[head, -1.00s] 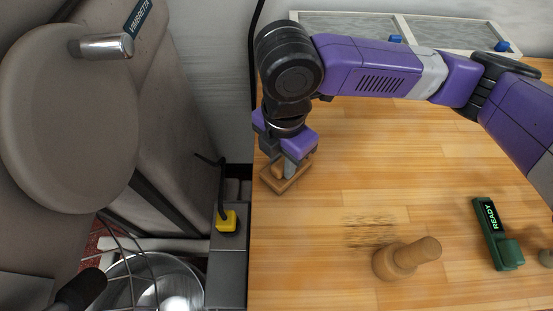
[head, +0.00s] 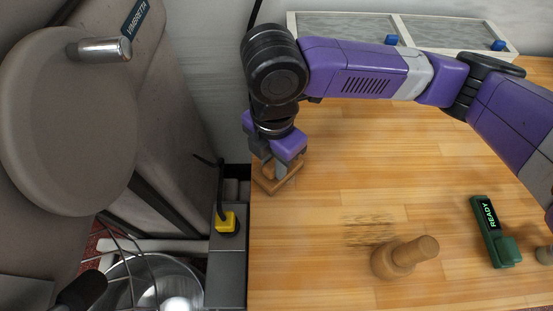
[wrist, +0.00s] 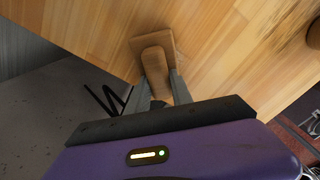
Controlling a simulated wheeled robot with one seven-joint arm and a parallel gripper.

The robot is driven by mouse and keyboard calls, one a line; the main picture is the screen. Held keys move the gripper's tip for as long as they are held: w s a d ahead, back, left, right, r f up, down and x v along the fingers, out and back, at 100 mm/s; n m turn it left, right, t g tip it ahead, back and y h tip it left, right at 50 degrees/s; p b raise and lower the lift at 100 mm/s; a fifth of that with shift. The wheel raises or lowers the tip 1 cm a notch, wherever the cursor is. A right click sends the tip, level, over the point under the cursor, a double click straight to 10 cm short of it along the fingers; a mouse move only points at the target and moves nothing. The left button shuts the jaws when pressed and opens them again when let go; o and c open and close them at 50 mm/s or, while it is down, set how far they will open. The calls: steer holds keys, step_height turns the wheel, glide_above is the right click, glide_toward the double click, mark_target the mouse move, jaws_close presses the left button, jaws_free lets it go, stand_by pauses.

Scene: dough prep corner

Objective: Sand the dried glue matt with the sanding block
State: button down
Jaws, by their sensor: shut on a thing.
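My gripper (head: 272,168) is shut on the sanding block (head: 280,184), a wooden plate with a grip, at the left edge of the wooden worktop. In the wrist view, the two fingers of my gripper (wrist: 161,88) stand either side of the grip of the sanding block (wrist: 168,46). I cannot tell whether its underside touches the worktop. A patch of brown streaks (head: 368,229), which looks like the dried glue, lies on the worktop to the right of and nearer than the block.
A wooden knobbed tool (head: 405,257) lies just in front of the streaks. A green device reading READY (head: 493,232) lies at the right. A pale divided tray (head: 345,22) is at the back. The worktop (head: 420,170) between is clear. A metal bowl (head: 150,285) is off the left edge.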

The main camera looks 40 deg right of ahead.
steer(key=shift+r, duration=0.1)
steer(key=shift+r+p, duration=2.15)
steer(key=shift+r, duration=0.3)
